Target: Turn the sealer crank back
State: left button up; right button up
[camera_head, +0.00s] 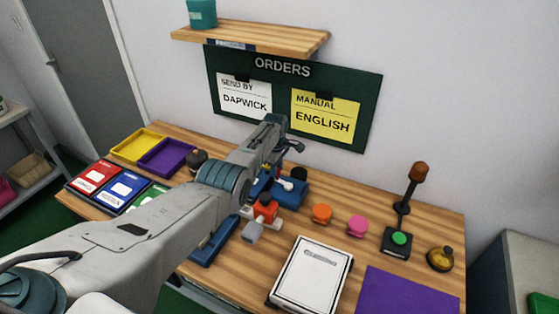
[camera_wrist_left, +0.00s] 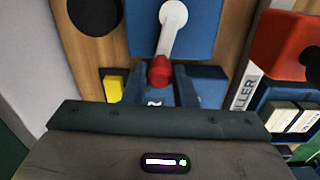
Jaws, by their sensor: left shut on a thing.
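The sealer is a blue block (camera_head: 291,193) on the wooden bench, partly hidden behind my left arm in the head view. In the left wrist view the sealer's blue body (camera_wrist_left: 192,36) shows at the top. Its crank is a pale grey arm (camera_wrist_left: 170,28) ending in a red knob (camera_wrist_left: 159,70). My left gripper (camera_wrist_left: 160,82) is shut on the crank's red knob, with one dark finger on each side. In the head view my left gripper (camera_head: 287,147) reaches over the sealer. My right gripper is not in view.
A red roller (camera_head: 265,208) stands close to the sealer. An orange knob (camera_head: 321,213), a pink knob (camera_head: 357,225) and a green button box (camera_head: 398,242) are to the right. A white book (camera_head: 311,276) lies in front. Yellow (camera_head: 139,145) and purple (camera_head: 167,157) trays are left.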

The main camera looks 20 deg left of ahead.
pick_arm(q)
jog(key=shift+s+n+p, duration=0.55)
jog(key=shift+n+p, duration=0.5)
jog(key=shift+n, duration=0.25)
jog(key=o, duration=1)
jog(key=shift+s, duration=0.1)
jog(key=shift+r, duration=0.65)
jog(key=r, duration=0.9)
jog(key=shift+s+r, duration=0.2)
jog(key=shift+r, duration=0.1)
